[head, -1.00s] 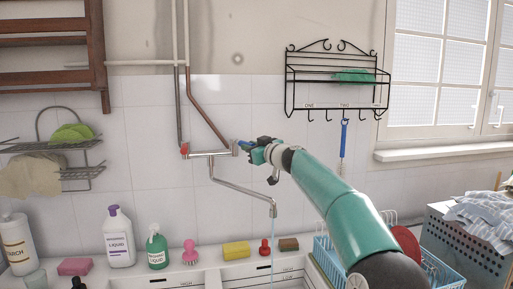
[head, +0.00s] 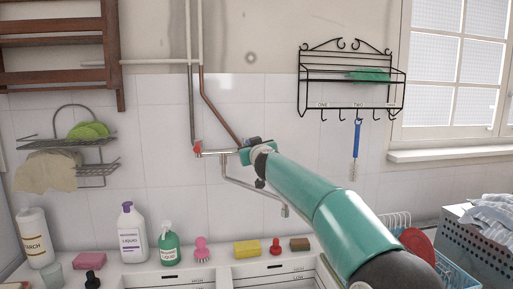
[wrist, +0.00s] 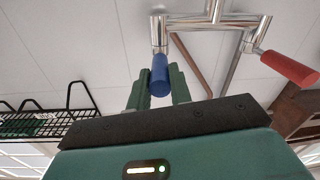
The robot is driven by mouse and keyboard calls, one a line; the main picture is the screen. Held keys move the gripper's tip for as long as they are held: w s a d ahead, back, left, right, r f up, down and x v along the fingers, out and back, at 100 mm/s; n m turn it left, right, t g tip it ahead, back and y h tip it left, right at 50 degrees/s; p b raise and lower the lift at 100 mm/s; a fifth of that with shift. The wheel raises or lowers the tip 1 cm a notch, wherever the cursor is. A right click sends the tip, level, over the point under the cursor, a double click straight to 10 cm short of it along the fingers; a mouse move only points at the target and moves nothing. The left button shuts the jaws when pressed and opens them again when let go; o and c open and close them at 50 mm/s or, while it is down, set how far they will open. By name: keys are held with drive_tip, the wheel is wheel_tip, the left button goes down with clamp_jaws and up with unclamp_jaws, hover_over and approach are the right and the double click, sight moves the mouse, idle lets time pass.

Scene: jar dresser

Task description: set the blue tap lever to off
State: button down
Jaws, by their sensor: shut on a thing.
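The blue tap lever (wrist: 160,74) sits at one end of the chrome wall tap and lies between the two green fingers of my gripper (wrist: 158,92) in the wrist view. My gripper is shut on it. In the head view my gripper (head: 257,149) is at the tap's right end, and a bit of the blue lever (head: 252,140) shows above it. The red lever (head: 197,148) is at the tap's left end and also shows in the wrist view (wrist: 290,68). The spout (head: 284,210) hangs down to the right, with no stream visible below it.
Bottles, a yellow sponge (head: 247,249) and a red plug (head: 276,246) line the sink ledge below. A black wire rack (head: 350,108) with a blue brush (head: 357,140) hangs at right. A blue dish rack (head: 455,275) stands lower right.

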drive_tip(key=shift+s+a+m+h, duration=0.1)
drive_tip(key=shift+a+m+h, duration=0.2)
drive_tip(key=shift+a+h, duration=0.15)
drive_tip(key=c, duration=1.3)
unclamp_jaws()
drive_tip(key=shift+s, duration=0.1)
drive_tip(key=shift+s+d+h, duration=0.2)
drive_tip(key=shift+s+h, duration=0.15)
drive_tip(key=shift+s, duration=0.05)
drive_tip(key=s, duration=0.4)
drive_tip(key=s+d, duration=0.1)
drive_tip(key=s, duration=0.7)
drive_tip(key=shift+s+d, duration=0.15)
drive_tip(key=shift+s, duration=0.2)
